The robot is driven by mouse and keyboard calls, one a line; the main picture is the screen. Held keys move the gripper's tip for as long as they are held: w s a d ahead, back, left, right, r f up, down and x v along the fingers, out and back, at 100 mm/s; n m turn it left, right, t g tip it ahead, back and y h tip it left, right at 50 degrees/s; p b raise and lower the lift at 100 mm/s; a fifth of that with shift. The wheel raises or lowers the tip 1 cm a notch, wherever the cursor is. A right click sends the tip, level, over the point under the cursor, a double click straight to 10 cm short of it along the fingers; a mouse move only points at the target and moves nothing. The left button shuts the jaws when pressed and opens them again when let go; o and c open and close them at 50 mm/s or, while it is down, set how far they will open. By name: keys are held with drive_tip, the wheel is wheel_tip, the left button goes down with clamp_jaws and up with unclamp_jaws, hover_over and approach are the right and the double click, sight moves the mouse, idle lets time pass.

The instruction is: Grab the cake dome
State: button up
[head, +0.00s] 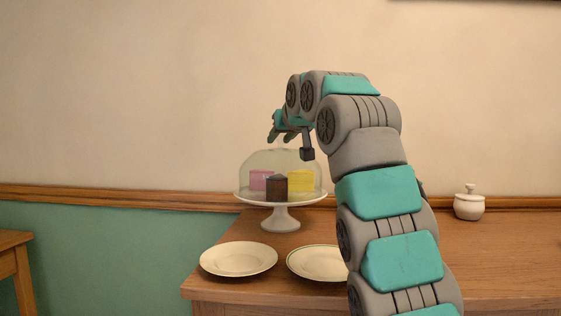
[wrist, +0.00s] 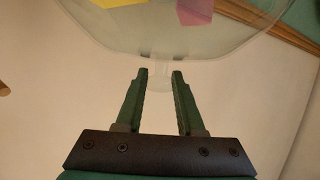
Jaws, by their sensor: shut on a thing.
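The cake dome (head: 281,160) is clear glass and sits over a white footed cake stand (head: 282,218). Under it are a pink cake piece (head: 260,181), a dark brown one (head: 277,189) and a yellow one (head: 300,181). My gripper (head: 274,136) is at the top of the dome. In the wrist view the dome (wrist: 130,48) fills the upper part, and its pale knob (wrist: 161,84) lies between the two green fingers of my gripper (wrist: 161,72), which is shut on it. In the head view the grip itself is small and partly unclear.
Two white plates, a left one (head: 239,259) and a right one (head: 317,263), lie on the wooden top (head: 230,293) in front of the stand. A small lidded white jar (head: 469,203) stands at the right. The wall (head: 130,100) is behind. My arm hides part of the right plate.

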clamp_jaws()
idle(0.8)
